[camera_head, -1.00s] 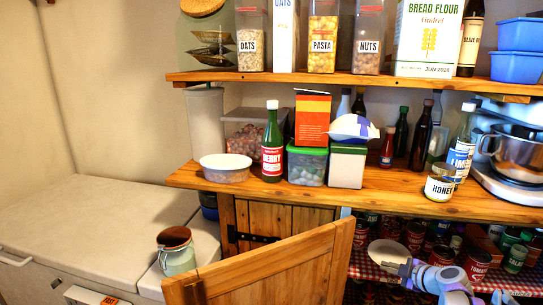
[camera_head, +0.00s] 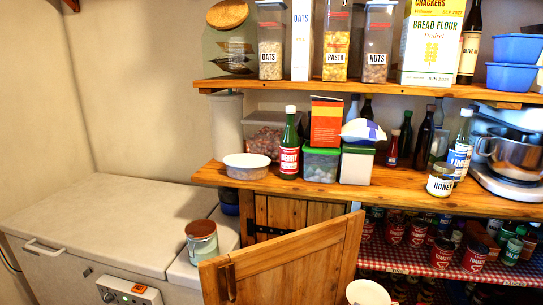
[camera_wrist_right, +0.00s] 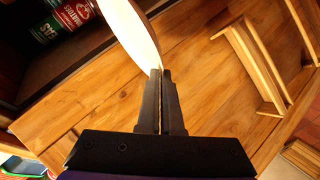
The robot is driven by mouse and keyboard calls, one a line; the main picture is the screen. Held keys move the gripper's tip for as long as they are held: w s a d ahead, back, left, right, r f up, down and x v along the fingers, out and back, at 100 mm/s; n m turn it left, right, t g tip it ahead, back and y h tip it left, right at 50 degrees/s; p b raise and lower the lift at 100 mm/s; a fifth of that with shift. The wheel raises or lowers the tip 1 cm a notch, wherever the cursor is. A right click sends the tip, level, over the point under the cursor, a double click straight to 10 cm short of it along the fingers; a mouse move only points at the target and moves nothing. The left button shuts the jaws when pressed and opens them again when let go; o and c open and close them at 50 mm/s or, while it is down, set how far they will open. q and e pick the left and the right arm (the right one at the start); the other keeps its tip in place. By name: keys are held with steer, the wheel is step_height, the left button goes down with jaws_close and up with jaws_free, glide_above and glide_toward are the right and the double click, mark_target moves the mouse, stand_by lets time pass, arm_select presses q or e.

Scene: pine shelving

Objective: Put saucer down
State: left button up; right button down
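A white saucer (camera_head: 368,293) shows at the bottom edge of the head view, just right of the open wooden door. In the right wrist view the saucer (camera_wrist_right: 130,28) is tilted nearly edge-on. Its rim sits between the fingertips of my right gripper (camera_wrist_right: 161,74), which is shut on it. The saucer is held in the air in front of a wooden door surface (camera_wrist_right: 195,75). My right gripper is outside the head view. My left gripper is in neither view.
The open cabinet door (camera_head: 290,260) stands close left of the saucer. A lower shelf with a red checkered cloth (camera_head: 400,259) holds several cans. The wooden counter (camera_head: 400,190) carries jars, bottles and boxes. A pale chest lid (camera_head: 110,220) at left is clear, with a jar (camera_head: 202,243) beside it.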

steer(key=s+a+r+m+h+p, duration=0.1)
steer(key=s+a+r+p, duration=0.1)
steer(key=s+a, duration=0.65)
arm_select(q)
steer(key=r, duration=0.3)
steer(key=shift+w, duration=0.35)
arm_select(e)
steer(key=s+f, duration=0.4)
steer(key=f, duration=0.1)
steer(key=shift+a+f, duration=0.2)
steer(key=shift+f, duration=0.2)
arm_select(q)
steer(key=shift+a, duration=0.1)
